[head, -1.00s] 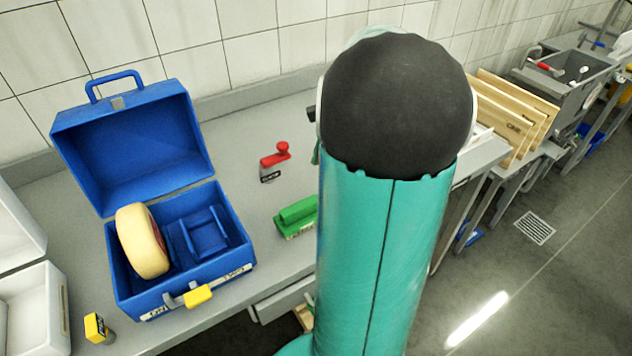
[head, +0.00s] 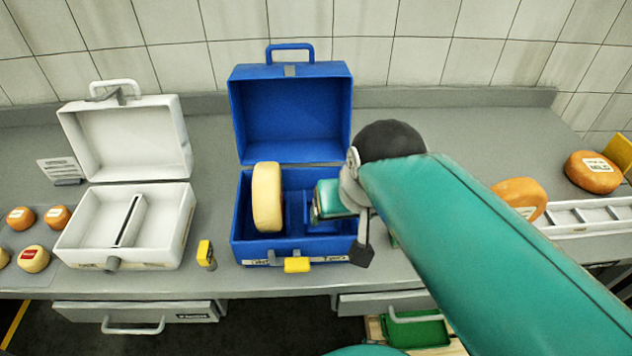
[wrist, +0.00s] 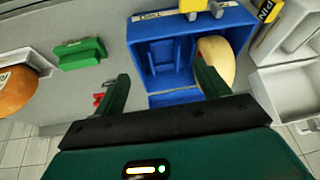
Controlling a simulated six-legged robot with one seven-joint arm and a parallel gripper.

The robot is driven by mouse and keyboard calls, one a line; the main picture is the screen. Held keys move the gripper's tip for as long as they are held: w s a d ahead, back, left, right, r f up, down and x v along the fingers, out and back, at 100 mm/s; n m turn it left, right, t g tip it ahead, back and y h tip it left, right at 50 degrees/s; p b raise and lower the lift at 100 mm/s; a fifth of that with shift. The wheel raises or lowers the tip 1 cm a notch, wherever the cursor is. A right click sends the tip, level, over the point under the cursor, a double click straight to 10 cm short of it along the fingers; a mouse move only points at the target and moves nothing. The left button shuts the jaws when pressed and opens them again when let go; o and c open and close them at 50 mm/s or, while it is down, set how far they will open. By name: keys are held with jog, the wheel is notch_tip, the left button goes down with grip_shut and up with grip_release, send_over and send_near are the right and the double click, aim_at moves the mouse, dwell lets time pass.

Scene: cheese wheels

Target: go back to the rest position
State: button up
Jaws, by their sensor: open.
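My gripper (wrist: 162,85) shows in the wrist view with its two green fingers wide apart and nothing between them. It is above the open blue case (wrist: 146,58); I cannot tell the exact height. In the head view my arm reaches in from the lower right and its end covers part of the right side of the blue case (head: 290,112); the fingertips are hidden there. A pale yellow cheese wheel (head: 267,197) stands on edge in the left part of the case. It also shows in the wrist view (wrist: 217,58), partly behind one finger.
An open white case (head: 75,241) stands left of the blue one, with a small yellow-topped item (head: 205,254) between them. Small cheeses (head: 33,259) lie far left. Orange wheels (head: 592,172) are at the right. A green block (wrist: 80,53) shows in the wrist view.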

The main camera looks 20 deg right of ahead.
jog(key=shift+s+a+n+t, duration=0.2)
jog(key=shift+s+a+n, duration=0.05)
jog(key=shift+a+n, duration=0.3)
jog(key=shift+s+a+n+t, duration=0.2)
jog(key=shift+s+a+n, duration=0.05)
jog(key=shift+a+n, duration=0.25)
dwell(0.4)
